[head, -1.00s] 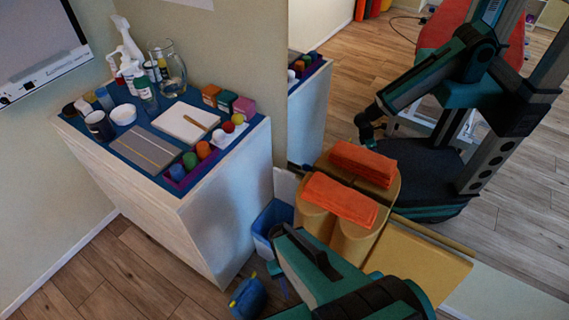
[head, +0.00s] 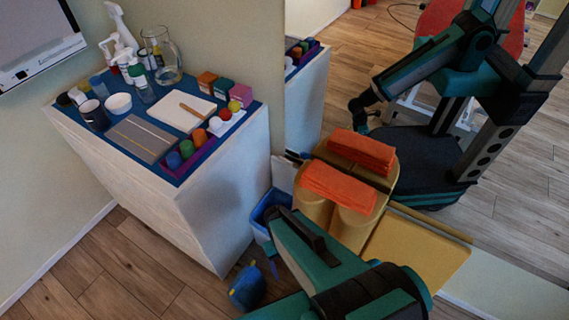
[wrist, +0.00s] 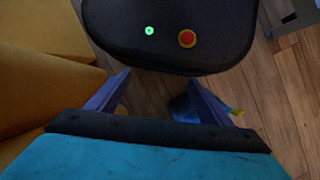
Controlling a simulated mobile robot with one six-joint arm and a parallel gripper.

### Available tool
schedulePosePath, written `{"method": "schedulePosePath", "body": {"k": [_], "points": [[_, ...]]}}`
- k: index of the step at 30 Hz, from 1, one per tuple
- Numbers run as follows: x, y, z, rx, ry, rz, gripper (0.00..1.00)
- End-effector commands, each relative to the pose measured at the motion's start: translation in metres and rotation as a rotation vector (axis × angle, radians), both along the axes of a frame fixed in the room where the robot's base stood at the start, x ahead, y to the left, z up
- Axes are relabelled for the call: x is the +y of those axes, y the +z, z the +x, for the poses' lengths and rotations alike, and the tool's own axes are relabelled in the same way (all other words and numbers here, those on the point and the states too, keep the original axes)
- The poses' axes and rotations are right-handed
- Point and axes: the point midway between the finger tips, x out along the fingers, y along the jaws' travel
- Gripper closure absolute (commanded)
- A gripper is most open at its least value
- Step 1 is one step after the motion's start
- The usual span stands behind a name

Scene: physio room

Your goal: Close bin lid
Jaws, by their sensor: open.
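A blue bin (head: 261,214) stands on the floor between the white cabinet and the tan stools in the head view. Its upper rim shows, but my arm covers much of it. A pale panel (head: 285,174) stands behind it; I cannot tell whether this is the lid. The bin is not clearly seen in the wrist view. My gripper (wrist: 158,77) is open and empty, with its two purple fingers apart over the floor and my own dark base. In the head view my arm hides most of the gripper, so its exact gap to the bin is unclear.
A blue object with a yellow tip (head: 246,289) lies on the floor by the cabinet (head: 225,190). Bottles and trays crowd the cabinet top. A mirror behind reflects my arm.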

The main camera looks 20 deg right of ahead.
Motion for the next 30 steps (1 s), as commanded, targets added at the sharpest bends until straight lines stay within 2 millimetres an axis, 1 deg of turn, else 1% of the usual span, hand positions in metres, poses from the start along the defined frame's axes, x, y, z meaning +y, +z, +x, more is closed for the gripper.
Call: {"method": "schedulePosePath", "body": {"k": [1,2,8,12,18,25,27,30], "points": [[-0.002,-0.003,0.012,-0.020,0.015,-0.003,0.27],[-0.003,-0.002,0.019,-0.033,0.026,-0.005,0.27],[-0.009,0.008,0.068,-0.117,0.102,-0.023,0.27],[-0.012,0.017,0.102,-0.175,0.154,-0.039,0.27],[-0.016,0.035,0.145,-0.254,0.224,-0.065,0.27],[-0.021,0.054,0.182,-0.319,0.320,-0.101,0.27],[-0.025,0.060,0.191,-0.326,0.394,-0.128,0.27],[-0.032,0.065,0.196,-0.318,0.511,-0.168,0.27]]}}
